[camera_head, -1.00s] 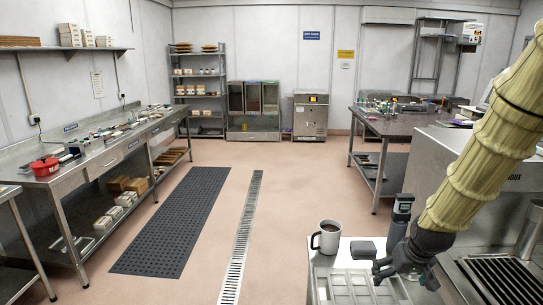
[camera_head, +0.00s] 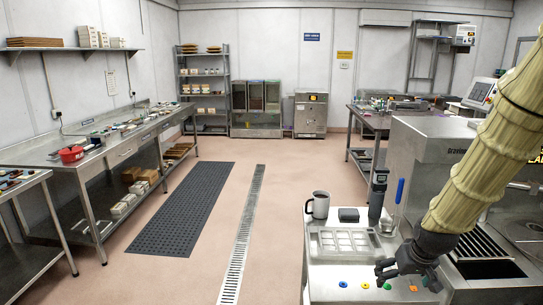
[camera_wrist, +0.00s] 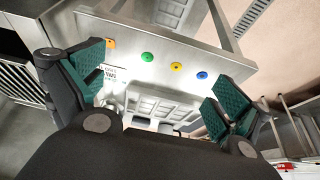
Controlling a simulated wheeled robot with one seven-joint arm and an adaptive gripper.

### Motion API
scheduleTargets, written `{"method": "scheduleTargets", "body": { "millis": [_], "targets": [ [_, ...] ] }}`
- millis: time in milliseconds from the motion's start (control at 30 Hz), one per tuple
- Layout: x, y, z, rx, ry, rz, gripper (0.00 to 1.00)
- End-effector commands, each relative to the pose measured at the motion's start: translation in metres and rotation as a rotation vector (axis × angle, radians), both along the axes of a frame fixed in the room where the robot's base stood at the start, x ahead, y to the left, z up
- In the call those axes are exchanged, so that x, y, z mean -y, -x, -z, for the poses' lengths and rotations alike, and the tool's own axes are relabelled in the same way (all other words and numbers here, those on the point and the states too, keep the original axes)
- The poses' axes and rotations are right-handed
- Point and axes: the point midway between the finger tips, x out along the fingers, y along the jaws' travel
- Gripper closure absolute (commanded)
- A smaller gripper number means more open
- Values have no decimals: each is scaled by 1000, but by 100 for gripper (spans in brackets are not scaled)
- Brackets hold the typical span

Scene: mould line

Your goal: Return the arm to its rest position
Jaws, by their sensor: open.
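My gripper (camera_head: 392,272) is at the lower right of the head view, over the front of a small steel stand (camera_head: 325,280) with coloured buttons. In the wrist view, my gripper (camera_wrist: 150,95) shows two teal-padded fingers spread wide apart with nothing between them. My arm, in a ribbed pale yellow sleeve, comes down from the upper right. A mould tray (camera_head: 342,240) with several square cavities lies on the stand behind the gripper; it also shows between the fingers in the wrist view.
A mug (camera_head: 318,205), a dark block (camera_head: 348,215) and an upright dark handheld device (camera_head: 377,195) stand behind the tray. A steel machine (camera_head: 425,165) is close on the right. A black mat (camera_head: 185,210) lies on the open floor to the left.

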Motion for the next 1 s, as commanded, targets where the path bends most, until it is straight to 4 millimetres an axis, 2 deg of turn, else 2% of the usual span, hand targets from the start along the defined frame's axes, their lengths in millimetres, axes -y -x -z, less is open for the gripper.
{"method": "scheduleTargets", "body": {
  "millis": [367,567,767,1000],
  "targets": [
    [-14,16,48,-39,2,-7,0],
    [-23,31,83,-68,3,-9,0],
    [-37,63,140,-116,3,-12,0],
    [-57,118,211,-182,0,-17,0]
  ]
}}
